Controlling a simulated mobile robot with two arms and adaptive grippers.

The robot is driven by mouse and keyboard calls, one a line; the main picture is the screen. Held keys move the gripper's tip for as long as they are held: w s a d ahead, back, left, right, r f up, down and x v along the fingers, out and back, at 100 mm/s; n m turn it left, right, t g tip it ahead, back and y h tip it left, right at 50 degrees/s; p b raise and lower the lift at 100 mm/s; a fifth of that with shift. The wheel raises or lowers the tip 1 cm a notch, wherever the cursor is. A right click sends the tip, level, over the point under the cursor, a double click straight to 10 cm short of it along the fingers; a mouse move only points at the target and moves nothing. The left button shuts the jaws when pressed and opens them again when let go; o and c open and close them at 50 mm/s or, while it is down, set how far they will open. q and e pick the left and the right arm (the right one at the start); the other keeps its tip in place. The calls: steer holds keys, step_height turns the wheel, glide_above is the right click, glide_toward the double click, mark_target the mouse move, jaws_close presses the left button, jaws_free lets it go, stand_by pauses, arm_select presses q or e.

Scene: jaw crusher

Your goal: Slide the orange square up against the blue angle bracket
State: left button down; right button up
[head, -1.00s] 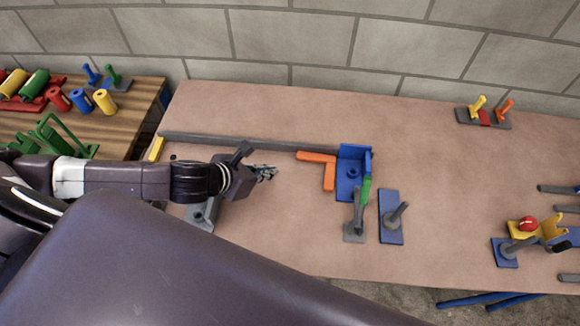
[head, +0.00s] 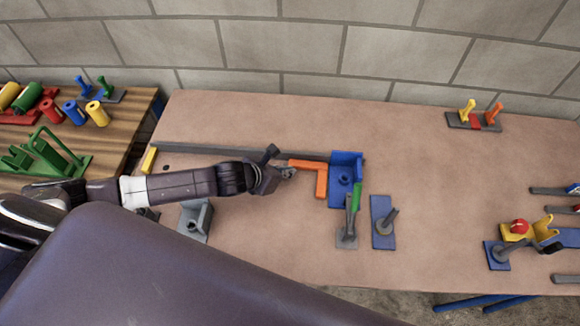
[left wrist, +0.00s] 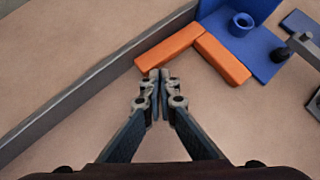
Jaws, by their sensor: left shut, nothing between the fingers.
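The orange square (head: 321,184) is a flat L-shaped piece lying on the table beside the long grey rail. It also shows in the left wrist view (left wrist: 222,60). The blue angle bracket (head: 342,193) stands just to its right, with a round blue boss (left wrist: 241,24) on its base. The square's right side is very close to the bracket; I cannot tell whether they touch. My left gripper (head: 291,173) is shut and empty at the square's left end. In the left wrist view its fingertips (left wrist: 158,76) are just short of the square's near edge. My right gripper is not in view.
A grey rail (head: 230,150) runs behind the square. A grey clamp with a green handle (head: 354,199) and a blue plate with a grey post (head: 382,232) stand near the bracket. A grey bracket (head: 195,221) lies nearer the left. The table's middle right is clear.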

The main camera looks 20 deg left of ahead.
arm_select(q)
steer(key=shift+w+d, duration=0.25)
steer(key=shift+w, duration=0.25)
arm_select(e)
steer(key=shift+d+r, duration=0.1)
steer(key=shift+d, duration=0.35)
arm_select(q)
steer(key=shift+w+d+r+p, duration=0.2)
steer(key=shift+w+p, duration=0.2)
steer(key=shift+w, duration=0.25)
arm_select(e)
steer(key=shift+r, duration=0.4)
